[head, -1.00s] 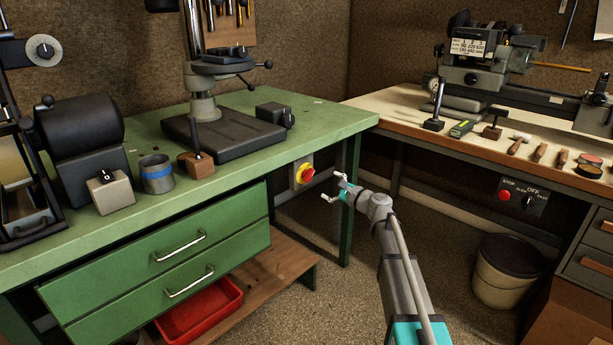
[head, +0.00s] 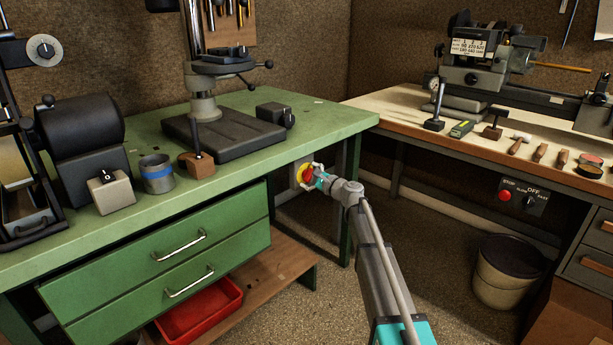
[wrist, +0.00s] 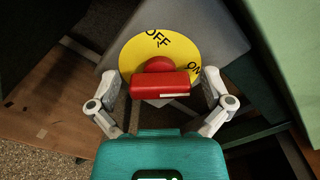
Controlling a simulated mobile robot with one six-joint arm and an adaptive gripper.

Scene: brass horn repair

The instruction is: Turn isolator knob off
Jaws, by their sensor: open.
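The isolator knob (wrist: 160,84) is red with a straight bar grip and sits on a round yellow plate (wrist: 140,50) on a grey box. In the wrist view, OFF is printed at the plate's top and ON at its right. The bar lies roughly level in that view, with a white mark on its right half. My gripper (wrist: 161,80) is open, one finger beside each end of the bar; I cannot tell whether they touch. In the head view, the knob (head: 307,174) is at the green bench's right end, partly covered by my gripper (head: 311,176).
The green bench (head: 325,118) overhangs the isolator, with a bench leg (head: 350,215) to its right. Drawers (head: 160,255) and a low wooden shelf (head: 270,275) are at left. Floor is free in front of the gap between benches. A bin (head: 495,285) stands at right.

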